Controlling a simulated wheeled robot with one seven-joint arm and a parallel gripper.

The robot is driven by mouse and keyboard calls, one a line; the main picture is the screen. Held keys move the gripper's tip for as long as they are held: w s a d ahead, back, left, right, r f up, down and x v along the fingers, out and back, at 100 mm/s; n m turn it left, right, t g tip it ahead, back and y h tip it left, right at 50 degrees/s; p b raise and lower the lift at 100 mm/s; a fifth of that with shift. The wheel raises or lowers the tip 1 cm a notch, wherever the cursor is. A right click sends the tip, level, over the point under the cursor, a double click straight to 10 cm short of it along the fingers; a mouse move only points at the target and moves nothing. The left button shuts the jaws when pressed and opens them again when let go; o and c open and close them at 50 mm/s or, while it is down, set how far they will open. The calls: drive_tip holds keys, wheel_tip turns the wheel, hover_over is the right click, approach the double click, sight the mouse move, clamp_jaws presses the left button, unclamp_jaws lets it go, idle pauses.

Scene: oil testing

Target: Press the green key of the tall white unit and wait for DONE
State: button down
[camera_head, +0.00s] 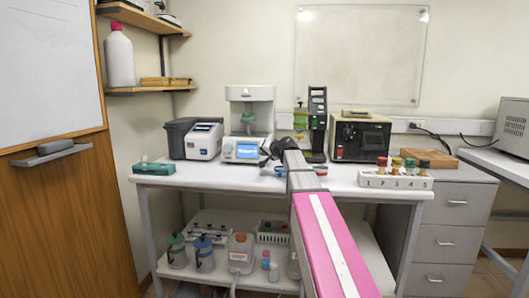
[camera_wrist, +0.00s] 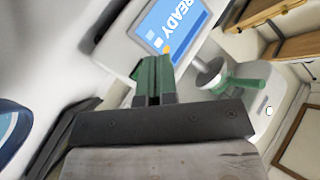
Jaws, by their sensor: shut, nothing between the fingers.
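The tall white unit (camera_head: 236,107) stands on the bench at the back, with a lit blue screen (camera_head: 247,151) low on its front. In the wrist view the screen (camera_wrist: 172,27) is close and reads READY. A small yellow-orange spot (camera_wrist: 166,49) shows at its lower edge. I cannot make out the green key; my fingers may hide it. A cup with a green handle (camera_wrist: 245,83) sits in the unit's opening. My gripper (camera_wrist: 152,62) is shut and empty, its green fingertips close to the unit's front below the screen. I cannot tell whether they touch it.
A smaller grey-white device (camera_head: 202,141) stands left of the unit. A black stand (camera_head: 317,120) and a black boxy instrument (camera_head: 360,138) stand to the right. A white rack with several capped bottles (camera_head: 394,181) is at the bench's right front. The left front of the bench is mostly clear.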

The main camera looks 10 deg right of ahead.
drive_tip(key=shift+w+d+f, duration=0.15)
drive_tip(key=shift+w+d, duration=0.05)
drive_tip(key=shift+w, duration=0.35)
drive_tip(key=shift+w+d+f, duration=0.1)
drive_tip(key=shift+w+d, duration=0.05)
drive_tip(key=shift+w, duration=0.35)
drive_tip(key=shift+w, duration=0.1)
idle(1.2)
drive_tip(key=shift+w+d+f, duration=0.15)
drive_tip(key=shift+w, duration=0.1)
drive_tip(key=shift+w+d+f, duration=0.1)
drive_tip(key=shift+w+d, duration=0.05)
drive_tip(key=shift+w, duration=0.25)
idle(0.8)
drive_tip(key=shift+s, duration=0.15)
drive_tip(key=shift+s+a+r, duration=0.25)
drive_tip(key=shift+s+a, duration=0.05)
drive_tip(key=shift+s, duration=0.35)
drive_tip(key=s, duration=0.1)
drive_tip(key=s+a+r, duration=0.1)
drive_tip(key=s, duration=0.2)
drive_tip(key=shift+s+a+r, duration=0.15)
drive_tip(key=shift+s+a, duration=0.05)
drive_tip(key=shift+s, duration=0.05)
idle(0.4)
